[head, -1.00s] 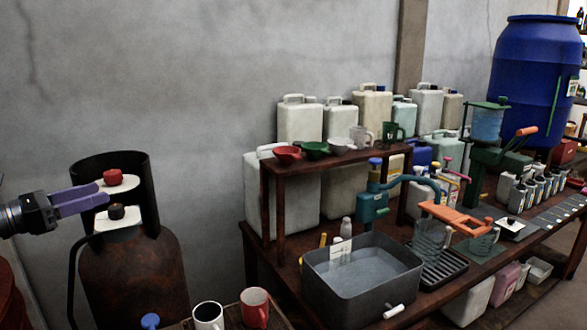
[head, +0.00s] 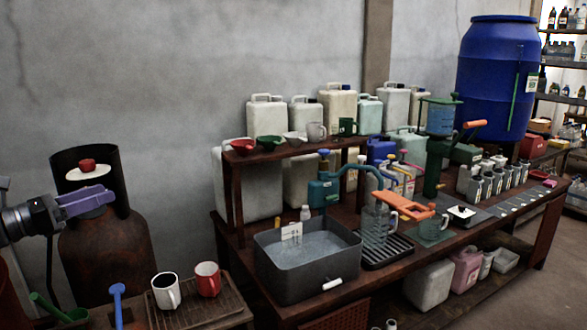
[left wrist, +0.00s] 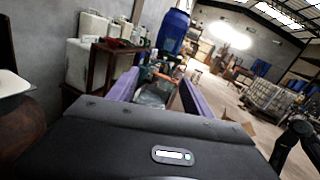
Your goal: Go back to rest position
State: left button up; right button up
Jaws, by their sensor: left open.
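My left gripper (head: 112,198) comes in from the left edge in the head view, its purple fingers pointing right in front of the rusty gas cylinder. It also shows in the left wrist view (left wrist: 158,88), with the two purple fingers apart and nothing between them. It is empty and held in the air, above the level of the tray with the mugs.
A rusty cylinder (head: 95,255) with a red-knobbed white lid (head: 88,171) stands behind my left gripper. A white mug (head: 166,290) and a red mug (head: 207,278) stand on a slatted tray (head: 190,320). A grey water basin (head: 300,285) sits on the wooden bench to the right.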

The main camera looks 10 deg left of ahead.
pick_arm(q)
jog(key=w+d+f+n+t+y, duration=0.1)
jog(key=w+d+f+n+t, duration=0.1)
jog(key=w+d+f+n, duration=0.5)
jog(key=w+d+f+n+t+y, duration=0.2)
jog(key=w+f+n, duration=0.4)
jog(key=f+n, duration=0.4)
jog(key=s+d+f+n+g+y, duration=0.1)
jog(key=d+f+n+g+y, duration=0.1)
jog(key=d+f+n, duration=0.7)
jog(key=s+d+f+n+g+y, duration=0.15)
jog(key=d+f+n, duration=0.4)
jog(key=f, duration=0.85)
jog(key=s+d+f+n+g+b, duration=0.1)
jog(key=s+d+f+n+g, duration=0.6)
jog(key=s+d+f, duration=0.9)
jog(key=s+d+f+n+g, duration=0.1)
jog(key=s+f+g, duration=0.1)
jog(key=s, duration=0.6)
jog(key=s+d+f+n+g, duration=0.1)
jog(key=s+f+n+g, duration=0.1)
jog(key=s, duration=0.6)
jog(key=s+d+f+n+g, duration=0.2)
jog(key=s+f+g, duration=0.2)
jog(key=s, duration=0.4)
jog(key=shift+s, duration=0.15)
jog(key=shift+a, duration=0.1)
